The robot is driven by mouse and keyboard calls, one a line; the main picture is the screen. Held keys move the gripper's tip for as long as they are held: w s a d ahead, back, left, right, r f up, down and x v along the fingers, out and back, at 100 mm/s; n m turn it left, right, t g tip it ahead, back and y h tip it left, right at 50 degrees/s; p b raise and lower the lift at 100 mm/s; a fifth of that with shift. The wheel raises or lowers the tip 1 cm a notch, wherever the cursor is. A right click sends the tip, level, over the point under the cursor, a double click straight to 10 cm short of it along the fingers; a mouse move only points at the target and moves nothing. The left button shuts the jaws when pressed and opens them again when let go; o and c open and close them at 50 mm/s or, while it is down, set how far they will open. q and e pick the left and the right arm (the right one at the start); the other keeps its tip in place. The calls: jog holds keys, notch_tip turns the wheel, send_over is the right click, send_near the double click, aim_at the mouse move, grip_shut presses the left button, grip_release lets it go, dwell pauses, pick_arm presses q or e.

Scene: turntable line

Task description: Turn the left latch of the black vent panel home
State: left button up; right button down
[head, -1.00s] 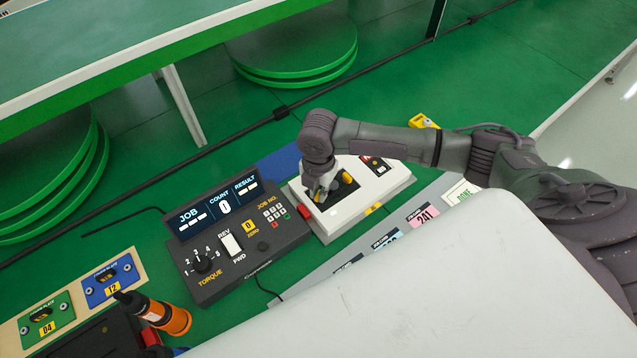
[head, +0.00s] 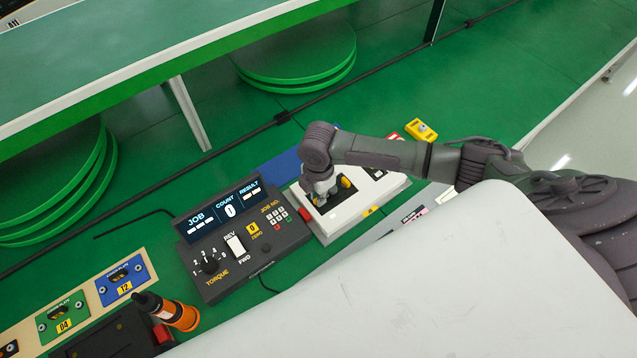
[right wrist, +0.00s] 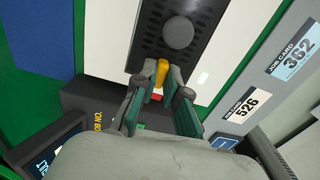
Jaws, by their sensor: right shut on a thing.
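The black vent panel (right wrist: 205,22) lies on a white housing (head: 340,222), with a round grey knob (right wrist: 178,34) at its middle. In the right wrist view, the yellow left latch (right wrist: 162,72) sits at the panel's near end, between the fingers of my right gripper (right wrist: 160,88). The right gripper (head: 321,196) is shut on this latch and hides most of it in the head view. Another yellow latch (head: 346,182) shows just right of the gripper. How far the held latch is turned cannot be told. My left gripper is out of view.
A dark torque controller (head: 245,240) with a display stands left of the housing. A red button (head: 305,214) is on the housing's left side. An orange driver (head: 172,312) lies at lower left. A yellow box (head: 422,131) stands behind the housing.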

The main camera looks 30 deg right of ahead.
jog(key=shift+w, duration=0.1)
jog(key=c, duration=1.2)
grip_release()
notch_tip(320, 180, up, 12)
